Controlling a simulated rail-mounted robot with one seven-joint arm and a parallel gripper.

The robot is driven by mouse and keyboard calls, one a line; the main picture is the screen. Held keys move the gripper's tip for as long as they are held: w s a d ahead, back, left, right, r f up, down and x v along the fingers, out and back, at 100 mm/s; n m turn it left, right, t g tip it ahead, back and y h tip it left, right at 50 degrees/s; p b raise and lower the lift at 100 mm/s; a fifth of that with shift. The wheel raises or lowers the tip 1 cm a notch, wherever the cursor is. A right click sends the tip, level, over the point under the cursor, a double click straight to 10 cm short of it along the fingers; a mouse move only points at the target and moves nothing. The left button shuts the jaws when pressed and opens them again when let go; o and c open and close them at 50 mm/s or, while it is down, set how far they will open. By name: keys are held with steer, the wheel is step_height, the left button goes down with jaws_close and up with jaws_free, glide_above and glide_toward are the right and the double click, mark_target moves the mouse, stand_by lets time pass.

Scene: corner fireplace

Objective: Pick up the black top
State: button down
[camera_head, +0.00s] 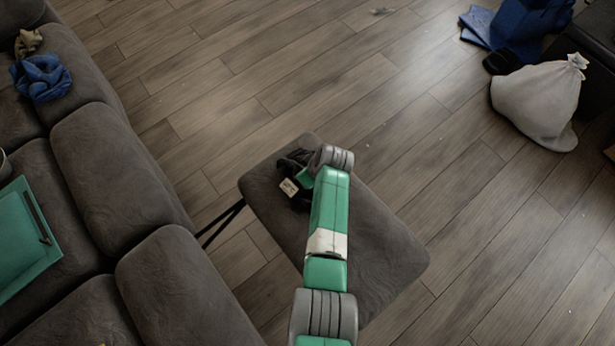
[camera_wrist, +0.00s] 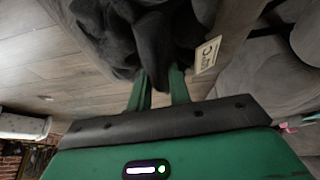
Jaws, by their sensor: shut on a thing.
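The black top (camera_head: 294,166) is a crumpled dark cloth with a pale label, at the far left end of the grey cushioned stool (camera_head: 375,250) in the head view. In the wrist view the black top (camera_wrist: 150,40) bunches around and beyond the fingertips, with its tag to the right. My gripper (camera_wrist: 160,80) has its two green fingers shut on the cloth. In the head view my wrist and arm hide most of the gripper and part of the top. I cannot tell whether the cloth is clear of the stool.
A grey sofa (camera_head: 110,150) runs along the left, with a blue cloth (camera_head: 42,78) and a green bag or folder (camera_head: 25,240) on it. A white tied sack (camera_head: 540,100) and blue items (camera_head: 525,30) lie at the upper right. The wooden floor between is mostly clear.

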steer(key=shift+r, duration=0.15)
steer(key=shift+r+p, duration=0.3)
steer(key=shift+p, duration=0.05)
step_height(320, 180, up, 3)
steer(key=p, duration=0.2)
steer(key=shift+s+r+p, duration=0.15)
steer(key=shift+r+p, duration=0.05)
steer(key=shift+p, duration=0.2)
steer(key=s+a+p, duration=0.3)
steer(key=s, duration=0.4)
steer(key=s+a+p, duration=0.3)
steer(key=s+p, duration=0.1)
steer(key=s, duration=0.3)
steer(key=shift+s+a+r+p, duration=0.15)
steer(key=shift+a+r+p, duration=0.15)
steer(key=shift+r, duration=0.05)
steer(key=w+d+r+m+h, duration=0.1)
steer(key=w+d+r+m, duration=0.2)
steer(key=r, duration=0.8)
steer(key=w+d+r+m+t+h, duration=0.1)
steer(key=w+r+m, duration=0.4)
steer(key=r, duration=0.7)
steer(key=shift+w+d+m+h, duration=0.3)
steer(key=shift+w+d+h, duration=0.3)
steer(key=shift+w+d, duration=0.3)
steer(key=shift+s, duration=0.1)
